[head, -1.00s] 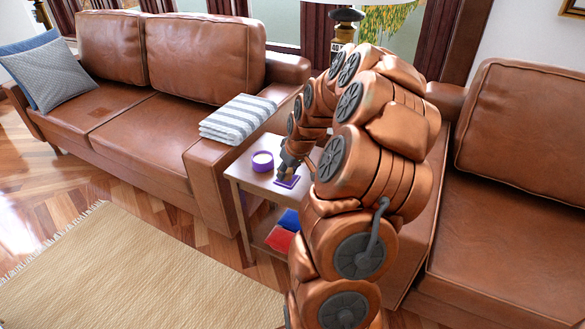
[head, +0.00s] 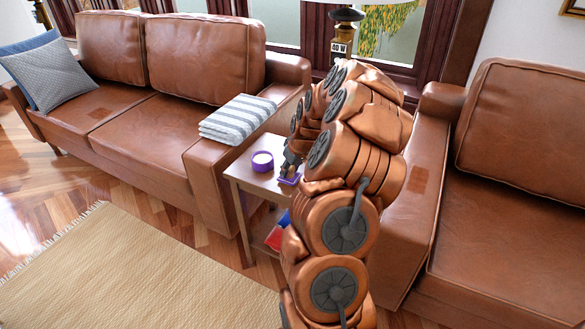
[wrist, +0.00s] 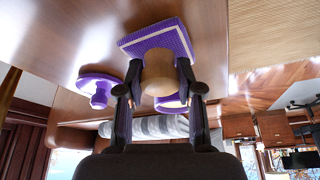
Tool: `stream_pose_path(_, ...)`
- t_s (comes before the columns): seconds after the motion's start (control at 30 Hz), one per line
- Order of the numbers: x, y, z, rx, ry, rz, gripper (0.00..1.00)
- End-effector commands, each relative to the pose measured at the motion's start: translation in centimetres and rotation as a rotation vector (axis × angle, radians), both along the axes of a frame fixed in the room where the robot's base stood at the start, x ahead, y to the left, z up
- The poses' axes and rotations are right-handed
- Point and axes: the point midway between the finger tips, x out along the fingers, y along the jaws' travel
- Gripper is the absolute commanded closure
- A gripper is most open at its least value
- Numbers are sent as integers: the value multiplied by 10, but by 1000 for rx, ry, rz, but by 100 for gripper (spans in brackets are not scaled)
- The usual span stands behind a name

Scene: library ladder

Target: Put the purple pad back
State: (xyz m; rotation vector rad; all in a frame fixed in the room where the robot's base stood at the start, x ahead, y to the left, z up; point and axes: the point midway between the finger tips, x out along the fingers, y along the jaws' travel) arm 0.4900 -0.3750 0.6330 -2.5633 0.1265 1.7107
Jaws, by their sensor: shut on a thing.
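The purple pad (head: 290,179) is at the right front of the small wooden side table. In the wrist view the square purple pad (wrist: 157,38) has a pale rounded grip on it. My gripper (wrist: 160,92) is shut on this grip, one finger on each side. It also shows, dark and partly hidden by my arm, in the head view (head: 291,168). I cannot tell whether the pad touches the tabletop or is just above it.
A round purple container (head: 262,161) stands on the side table (head: 247,171), left of the pad. A purple disc with a knob (wrist: 98,90) shows in the wrist view. Red and blue items (head: 277,236) lie on the lower shelf. Sofas flank the table; a striped towel (head: 237,119) lies on one arm.

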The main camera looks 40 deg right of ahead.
Motion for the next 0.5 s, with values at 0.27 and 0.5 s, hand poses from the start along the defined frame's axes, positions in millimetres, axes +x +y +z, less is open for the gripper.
stream_pose_path(0.27,0,0,-2,-1,-1,0,92)
stream_pose_path(0.5,0,0,-4,-1,-1,0,52)
